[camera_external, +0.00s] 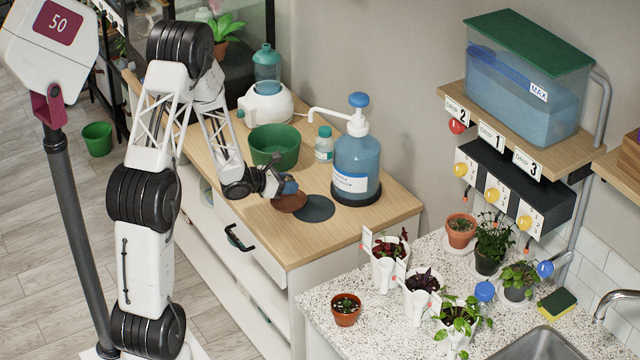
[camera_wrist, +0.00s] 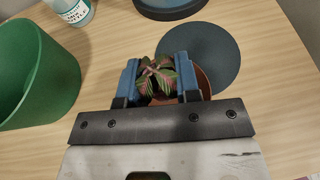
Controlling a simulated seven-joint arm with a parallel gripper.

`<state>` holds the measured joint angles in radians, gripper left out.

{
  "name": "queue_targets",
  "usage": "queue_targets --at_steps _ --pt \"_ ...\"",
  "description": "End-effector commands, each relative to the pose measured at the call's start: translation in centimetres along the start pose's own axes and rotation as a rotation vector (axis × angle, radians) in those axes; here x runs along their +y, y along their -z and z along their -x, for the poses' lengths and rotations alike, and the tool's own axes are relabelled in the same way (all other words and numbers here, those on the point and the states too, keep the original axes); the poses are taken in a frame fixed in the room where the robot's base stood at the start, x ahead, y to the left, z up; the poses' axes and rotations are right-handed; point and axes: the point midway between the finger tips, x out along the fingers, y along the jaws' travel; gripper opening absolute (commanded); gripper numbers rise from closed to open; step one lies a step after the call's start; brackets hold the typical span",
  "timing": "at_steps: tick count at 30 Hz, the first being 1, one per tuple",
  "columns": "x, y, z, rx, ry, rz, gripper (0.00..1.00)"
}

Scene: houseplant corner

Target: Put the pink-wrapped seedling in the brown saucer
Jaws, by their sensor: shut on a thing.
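My gripper (camera_external: 284,188) is low over the wooden cabinet top, right above the brown saucer (camera_external: 291,202). In the wrist view its blue fingers (camera_wrist: 158,80) are shut on the seedling (camera_wrist: 157,72), which has green and pinkish-red leaves. The seedling's wrapped base is hidden below the leaves, so I cannot see the pink wrap. The brown saucer also shows in the wrist view (camera_wrist: 204,82), under and just right of the seedling. I cannot tell whether the seedling touches the saucer. In the external view the gripper hides the seedling.
A dark grey-blue disc (camera_external: 316,208) lies right beside the saucer. A large blue pump bottle (camera_external: 356,165), a small bottle (camera_external: 324,145) and a green pot (camera_external: 274,147) stand behind. Potted plants stand on the speckled counter (camera_external: 385,325) at the front right.

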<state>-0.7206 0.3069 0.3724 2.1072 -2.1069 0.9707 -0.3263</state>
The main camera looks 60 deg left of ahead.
Motion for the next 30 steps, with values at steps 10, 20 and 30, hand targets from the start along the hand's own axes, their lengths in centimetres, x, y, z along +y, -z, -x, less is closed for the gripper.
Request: queue_targets --at_steps 10,20,30 --pt "0.0 2.6 -1.1 0.001 0.001 0.001 0.08" --pt "0.0 3.5 -1.4 0.0 0.0 0.0 0.08" --pt "0.0 3.5 -1.4 0.0 0.0 0.0 0.38"
